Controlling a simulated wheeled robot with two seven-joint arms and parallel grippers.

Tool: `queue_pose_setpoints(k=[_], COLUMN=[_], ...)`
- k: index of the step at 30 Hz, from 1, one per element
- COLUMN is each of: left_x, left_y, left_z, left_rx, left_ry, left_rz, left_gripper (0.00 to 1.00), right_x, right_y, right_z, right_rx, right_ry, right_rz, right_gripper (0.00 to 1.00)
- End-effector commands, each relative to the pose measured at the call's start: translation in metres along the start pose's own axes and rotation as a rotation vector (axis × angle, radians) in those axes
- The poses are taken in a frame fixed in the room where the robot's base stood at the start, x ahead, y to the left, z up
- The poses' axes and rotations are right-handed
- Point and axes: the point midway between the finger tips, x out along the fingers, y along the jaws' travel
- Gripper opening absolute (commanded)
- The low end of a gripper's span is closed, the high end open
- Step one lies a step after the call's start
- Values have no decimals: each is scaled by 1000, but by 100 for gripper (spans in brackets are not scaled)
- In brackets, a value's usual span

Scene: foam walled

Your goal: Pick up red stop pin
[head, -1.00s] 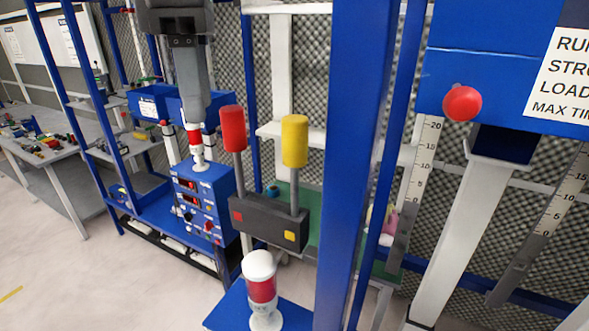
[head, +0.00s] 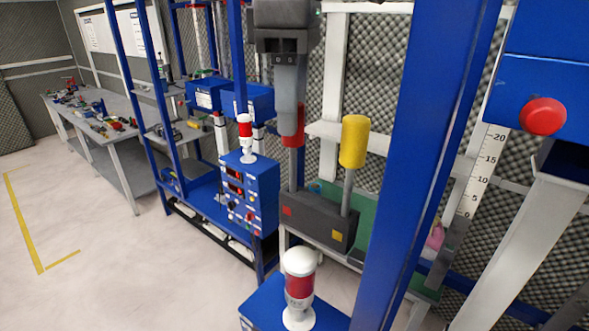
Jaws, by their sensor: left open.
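The red stop pin (head: 293,141) has a red cylindrical handle on a grey rod. It stands upright in a dark grey block (head: 318,222), beside a matching yellow pin (head: 354,142). My left gripper (head: 291,130) comes down from the top of the head view, with its grey fingers pointing down. It is open and overlaps the upper part of the red handle, hiding much of it. I cannot tell whether the fingers touch the handle or stand around it. My right gripper is not in view.
A blue post (head: 432,150) stands close on the right. A red knob (head: 543,117) is on a blue housing beyond it. A red and white lamp (head: 299,287) stands in front of the block. A blue control box (head: 262,200) is to its left. The floor at left is clear.

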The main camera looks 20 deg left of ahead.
Motion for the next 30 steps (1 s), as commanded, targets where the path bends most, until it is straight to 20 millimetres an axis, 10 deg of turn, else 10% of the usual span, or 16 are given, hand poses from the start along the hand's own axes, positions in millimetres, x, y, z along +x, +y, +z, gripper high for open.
queue_pose_setpoints(k=[27,30], left_x=[55,55], left_y=[1,1], left_z=[-2,-2], left_rx=[0,0], left_ry=[-2,-2], left_rz=[2,2], left_gripper=[50,37], right_x=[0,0], right_y=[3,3], right_z=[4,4], right_rx=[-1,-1], right_ry=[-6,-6], right_rz=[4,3], right_gripper=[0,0])
